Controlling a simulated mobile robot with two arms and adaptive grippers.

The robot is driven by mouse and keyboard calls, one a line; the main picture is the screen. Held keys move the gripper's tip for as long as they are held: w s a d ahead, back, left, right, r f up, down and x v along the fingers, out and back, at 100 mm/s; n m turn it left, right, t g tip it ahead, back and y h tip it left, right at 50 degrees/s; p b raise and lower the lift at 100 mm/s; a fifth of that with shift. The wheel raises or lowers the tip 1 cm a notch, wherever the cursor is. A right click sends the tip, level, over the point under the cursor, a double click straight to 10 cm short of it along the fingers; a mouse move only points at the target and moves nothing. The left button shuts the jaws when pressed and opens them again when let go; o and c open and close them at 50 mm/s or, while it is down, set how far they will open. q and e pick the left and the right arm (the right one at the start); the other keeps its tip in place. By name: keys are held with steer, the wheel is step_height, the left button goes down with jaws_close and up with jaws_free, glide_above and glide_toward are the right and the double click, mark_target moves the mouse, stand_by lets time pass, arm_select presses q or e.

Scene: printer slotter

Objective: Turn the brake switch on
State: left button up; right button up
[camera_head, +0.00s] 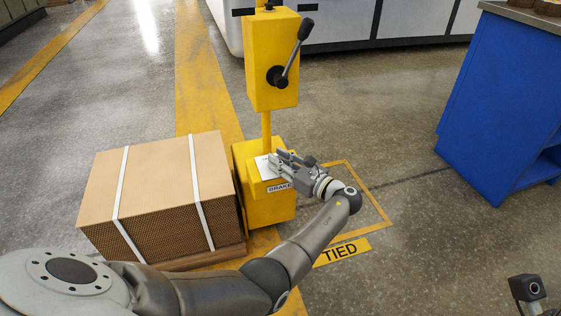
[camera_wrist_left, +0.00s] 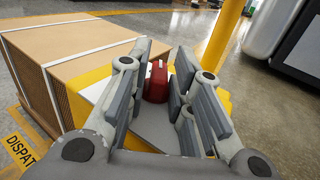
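The brake box (camera_head: 268,205) is a low yellow box with a "BRAKE" label on its front and a light plate on top. In the left wrist view a red switch (camera_wrist_left: 156,82) stands up from the light plate (camera_wrist_left: 150,128). My left gripper (camera_head: 277,161) is over the top of the box. In the wrist view its fingers (camera_wrist_left: 155,85) are spread apart, with the red switch between or just beyond them. I cannot tell whether they touch it. In the head view the gripper hides the switch. My right gripper is not clearly in view.
A yellow post carries a control box (camera_head: 270,62) with a black lever (camera_head: 291,52) above the brake box. A strapped cardboard stack (camera_head: 160,195) stands close on the left. A blue cabinet (camera_head: 495,110) is at right.

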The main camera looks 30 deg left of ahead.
arm_select(q)
steer(key=shift+o, duration=0.9)
steer(key=s+d, duration=0.1)
steer(key=d, duration=0.6)
steer(key=shift+d, duration=0.2)
steer(key=shift+s, duration=0.1)
